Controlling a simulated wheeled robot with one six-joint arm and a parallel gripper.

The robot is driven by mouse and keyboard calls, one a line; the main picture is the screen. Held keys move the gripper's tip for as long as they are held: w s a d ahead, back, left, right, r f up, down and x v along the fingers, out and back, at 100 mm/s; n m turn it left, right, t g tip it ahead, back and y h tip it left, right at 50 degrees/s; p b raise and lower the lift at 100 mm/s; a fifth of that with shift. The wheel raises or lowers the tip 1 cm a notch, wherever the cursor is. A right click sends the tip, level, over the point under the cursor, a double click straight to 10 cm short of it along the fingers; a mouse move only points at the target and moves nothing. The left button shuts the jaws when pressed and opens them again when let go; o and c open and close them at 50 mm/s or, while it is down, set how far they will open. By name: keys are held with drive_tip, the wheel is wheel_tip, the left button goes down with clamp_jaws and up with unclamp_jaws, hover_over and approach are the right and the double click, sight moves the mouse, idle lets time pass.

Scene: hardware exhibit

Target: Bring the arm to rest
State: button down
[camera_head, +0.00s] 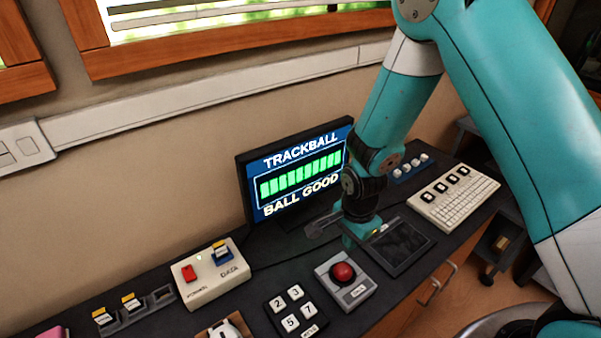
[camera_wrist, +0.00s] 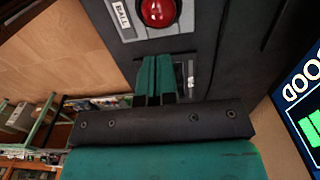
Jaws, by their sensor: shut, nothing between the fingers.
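My teal arm (camera_head: 385,120) reaches from the upper right down over the desk in the head view. My gripper (camera_wrist: 156,62) is shut and empty, with its two teal fingers side by side in the wrist view. In the head view the gripper (camera_head: 358,236) is low over the desk, between the monitor and the dark flat pad. The red trackball (camera_head: 343,271) sits in its grey box in front of the gripper; it also shows at the top of the wrist view (camera_wrist: 158,10). Whether the fingertips touch anything cannot be told.
The monitor (camera_head: 296,172) reads "TRACKBALL" and "BALL GOOD" above and below green bars. A dark flat pad (camera_head: 402,247) and a keyboard (camera_head: 455,197) lie to the right. A number pad (camera_head: 292,311) and a cream power/data box (camera_head: 211,275) are to the left.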

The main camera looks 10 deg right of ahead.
drive_tip(key=s+a+r+n+y+b, duration=0.1)
drive_tip(key=s+a+r+n, duration=0.2)
drive_tip(key=r, duration=0.4)
drive_tip(key=s+a+r+n+y, duration=0.1)
drive_tip(key=s+r+n, duration=0.2)
drive_tip(key=r+n, duration=0.3)
drive_tip(key=s+a+r+n+y+b, duration=0.1)
drive_tip(key=s+a+r+n, duration=0.2)
drive_tip(key=r, duration=0.4)
drive_tip(key=s+r+n+y, duration=0.1)
drive_tip(key=s+r+n, duration=0.4)
drive_tip(key=s+n, duration=0.3)
drive_tip(key=shift+s+d+r+n+b, duration=0.2)
drive_tip(key=shift+s+d+n+b, duration=0.05)
drive_tip(key=shift+s+n+b, duration=0.2)
